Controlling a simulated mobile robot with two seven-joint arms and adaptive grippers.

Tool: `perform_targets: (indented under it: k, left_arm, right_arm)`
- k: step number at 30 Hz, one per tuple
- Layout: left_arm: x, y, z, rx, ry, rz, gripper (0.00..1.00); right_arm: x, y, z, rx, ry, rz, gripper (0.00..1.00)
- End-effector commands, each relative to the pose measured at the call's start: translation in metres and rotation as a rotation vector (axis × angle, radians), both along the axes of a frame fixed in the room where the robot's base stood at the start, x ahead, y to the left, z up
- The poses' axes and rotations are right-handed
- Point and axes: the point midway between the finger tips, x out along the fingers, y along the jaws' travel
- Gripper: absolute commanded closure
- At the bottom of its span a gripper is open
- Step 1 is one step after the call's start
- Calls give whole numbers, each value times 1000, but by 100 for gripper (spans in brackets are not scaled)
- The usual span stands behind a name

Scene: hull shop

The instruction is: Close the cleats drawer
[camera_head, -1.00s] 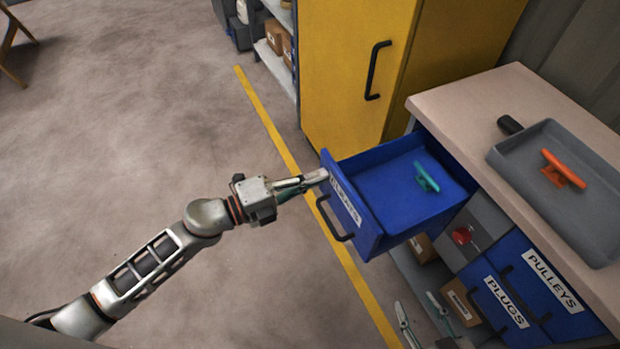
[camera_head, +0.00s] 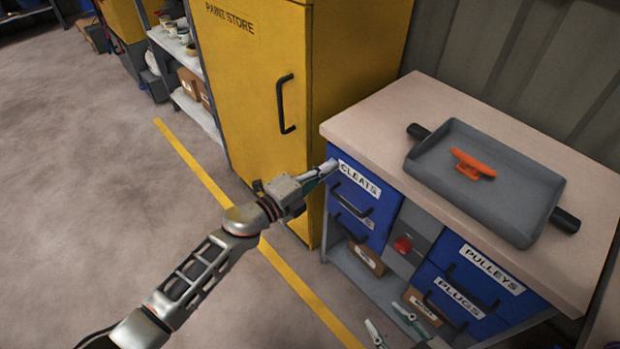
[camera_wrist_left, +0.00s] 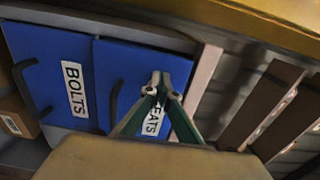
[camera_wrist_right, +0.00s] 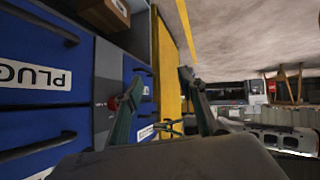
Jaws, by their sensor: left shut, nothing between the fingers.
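The blue cleats drawer (camera_head: 338,187) is at the upper left of the cabinet and looks flush with its front; its inside is hidden. Its front also shows in the left wrist view (camera_wrist_left: 113,65), with my fingers covering part of the label. My left gripper (camera_head: 333,167) is shut and empty, its tips at the top of the drawer front beside the label; I cannot tell whether they touch it. It also shows in the left wrist view (camera_wrist_left: 160,80). My right gripper (camera_head: 383,313) is open and empty, low in front of the cabinet; its spread fingers show in the right wrist view (camera_wrist_right: 161,78).
A grey tray (camera_head: 520,205) with an orange cleat (camera_head: 473,165) stands on the worktop (camera_head: 375,118). Pulleys (camera_head: 485,262) and plugs (camera_head: 450,312) drawers look shut. A yellow paint store cabinet (camera_head: 250,80) stands left. The floor at left is clear.

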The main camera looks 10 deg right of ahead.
Motion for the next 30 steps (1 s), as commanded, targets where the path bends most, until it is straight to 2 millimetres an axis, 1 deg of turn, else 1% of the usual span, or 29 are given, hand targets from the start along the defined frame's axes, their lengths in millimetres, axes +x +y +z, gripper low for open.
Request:
perform_targets:
  k: [1, 6, 13, 24, 26, 30]
  left_arm:
    - [3, -6, -3, -1, 3, -1, 100]
    - [10, -16, -2, 0, 2, 0, 100]
    - [13, -19, 1, -1, -1, 0, 100]
    - [14, -18, 3, -1, -3, 1, 100]
    - [14, -15, 3, -1, -3, 2, 100]
    - [15, -2, 3, 0, -4, 2, 100]
  right_arm:
    - [2, 0, 0, 1, -4, 1, 60]
    - [5, 0, 4, 2, -14, 3, 60]
    - [3, 1, 3, 2, -9, 5, 60]
    - [2, 1, 2, 1, -7, 6, 60]
    - [3, 1, 3, 1, -9, 5, 60]
    - [5, 0, 5, -1, -15, 7, 60]
